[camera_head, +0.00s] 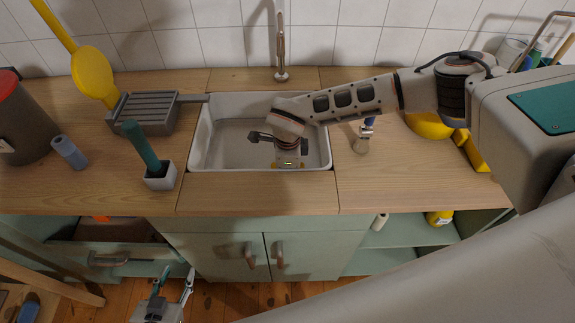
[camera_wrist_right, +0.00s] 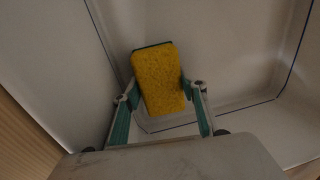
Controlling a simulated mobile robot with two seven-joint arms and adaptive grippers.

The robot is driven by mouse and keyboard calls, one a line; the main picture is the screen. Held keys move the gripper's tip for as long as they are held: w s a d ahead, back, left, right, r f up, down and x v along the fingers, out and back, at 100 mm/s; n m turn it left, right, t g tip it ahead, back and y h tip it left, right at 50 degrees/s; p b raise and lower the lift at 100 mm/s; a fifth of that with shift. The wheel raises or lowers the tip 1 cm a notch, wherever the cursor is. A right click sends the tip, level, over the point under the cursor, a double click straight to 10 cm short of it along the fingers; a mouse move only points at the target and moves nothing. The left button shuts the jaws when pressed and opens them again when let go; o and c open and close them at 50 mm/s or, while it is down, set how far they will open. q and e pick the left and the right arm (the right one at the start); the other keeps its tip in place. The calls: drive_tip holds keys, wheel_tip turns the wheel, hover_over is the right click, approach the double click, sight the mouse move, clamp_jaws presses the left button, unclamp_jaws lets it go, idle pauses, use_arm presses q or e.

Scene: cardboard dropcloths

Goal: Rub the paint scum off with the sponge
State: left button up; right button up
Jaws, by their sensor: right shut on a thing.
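My right gripper (camera_wrist_right: 159,92) is shut on a yellow sponge (camera_wrist_right: 158,78) with a dark green backing edge, its fingers on the sponge's two long sides. In the head view the right arm reaches in from the right, and its gripper (camera_head: 289,160) is down inside the white sink (camera_head: 203,143). The sponge is mostly hidden there by the gripper. I cannot make out paint scum clearly in the shaded basin. My left gripper (camera_head: 168,290) is low at the left, in front of the cabinets, with its fingers apart and nothing between them.
A tap (camera_head: 281,50) stands behind the sink. A white holder (camera_head: 161,178) with a teal-handled brush, a grey rack (camera_head: 145,114) and a blue roll (camera_head: 69,151) are to the left. A soap dispenser (camera_head: 362,140) and yellow bowl (camera_head: 428,127) are to the right. A drawer (camera_head: 115,255) stands open.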

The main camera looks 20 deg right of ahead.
drive_tip(key=shift+s+f, duration=0.2)
drive_tip(key=shift+f, duration=0.1)
drive_tip(key=shift+o, duration=0.2)
drive_tip(key=shift+w+d+f+b, duration=0.1)
drive_tip(key=shift+w+d+b, duration=0.2)
drive_tip(key=shift+w+b, duration=0.5)
drive_tip(key=shift+w+d, duration=0.35)
drive_tip(key=shift+w, duration=0.5)
drive_tip(key=shift+c, duration=0.5)
drive_tip(key=shift+s+a+r+p, duration=0.2)
drive_tip(key=shift+s+p, duration=0.2)
drive_tip(key=shift+s, duration=0.2)
drive_tip(key=shift+s+a+r+p, duration=0.15)
drive_tip(key=shift+s+p, duration=0.25)
drive_tip(key=shift+s, duration=0.2)
drive_tip(key=shift+s+a+f+p, duration=0.1)
drive_tip(key=shift+s+a+p, duration=0.3)
drive_tip(key=shift+s, duration=0.3)
drive_tip(key=shift+w+f+b, duration=0.1)
drive_tip(key=shift+w+b, duration=0.3)
drive_tip(key=shift+w, duration=0.05)
drive_tip(key=shift+w+d+r, duration=0.15)
drive_tip(key=shift+w+r, duration=0.05)
drive_tip(key=shift+w, duration=0.5)
drive_tip(key=shift+r, duration=0.1)
